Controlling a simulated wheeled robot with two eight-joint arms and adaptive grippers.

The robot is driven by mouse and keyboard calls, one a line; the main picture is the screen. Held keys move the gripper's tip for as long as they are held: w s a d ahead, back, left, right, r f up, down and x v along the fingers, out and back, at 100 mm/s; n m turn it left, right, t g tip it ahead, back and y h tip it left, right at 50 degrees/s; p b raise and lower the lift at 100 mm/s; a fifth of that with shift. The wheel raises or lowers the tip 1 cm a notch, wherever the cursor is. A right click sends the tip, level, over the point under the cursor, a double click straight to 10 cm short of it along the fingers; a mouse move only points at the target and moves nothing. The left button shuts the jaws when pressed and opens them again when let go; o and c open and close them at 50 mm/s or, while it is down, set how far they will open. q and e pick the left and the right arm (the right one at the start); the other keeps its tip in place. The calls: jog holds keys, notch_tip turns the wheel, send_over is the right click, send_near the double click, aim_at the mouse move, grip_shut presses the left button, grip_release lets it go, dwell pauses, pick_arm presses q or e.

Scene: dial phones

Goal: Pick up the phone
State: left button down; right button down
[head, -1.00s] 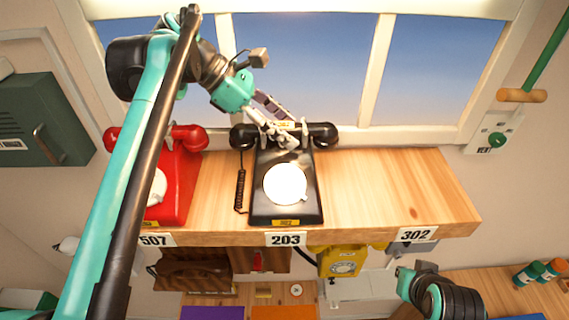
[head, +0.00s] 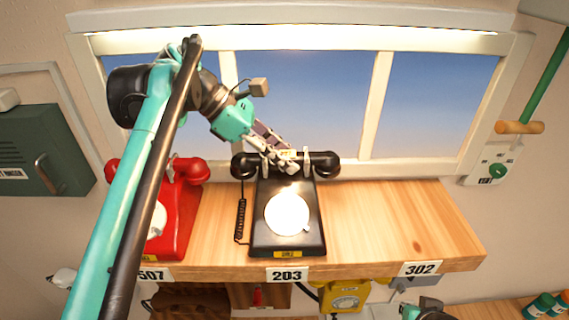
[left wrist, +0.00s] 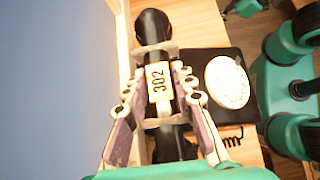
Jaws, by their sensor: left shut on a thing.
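The black dial phone (head: 259,225) stands on the wooden shelf above the label 203. Its black handset (head: 324,165) lies across the top, at the cradle; I cannot tell whether it is clear of it. My left gripper (head: 287,162) reaches in from the upper left, shut on the middle of the handset. In the left wrist view the fingers (left wrist: 160,95) lie on both sides of the handset (left wrist: 152,27), which carries a 302 tag (left wrist: 158,82).
A red phone (head: 178,225) stands to the left, partly behind my left arm. The shelf (head: 400,225) is bare to the right, above the label 302. A yellow phone (head: 345,297) hangs below. A window is behind.

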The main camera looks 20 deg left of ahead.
pick_arm(q)
jog(key=shift+r, duration=1.15)
jog(key=shift+s+d+r+b, duration=0.1)
jog(key=shift+s+b, duration=0.05)
jog(key=shift+b, duration=0.15)
jog(key=s+d+b, duration=0.2)
jog(key=s, duration=0.6)
jog(key=s+d+b, duration=0.2)
jog(key=s+d, duration=0.1)
jog(key=s, duration=0.6)
jog(key=shift+a, duration=0.1)
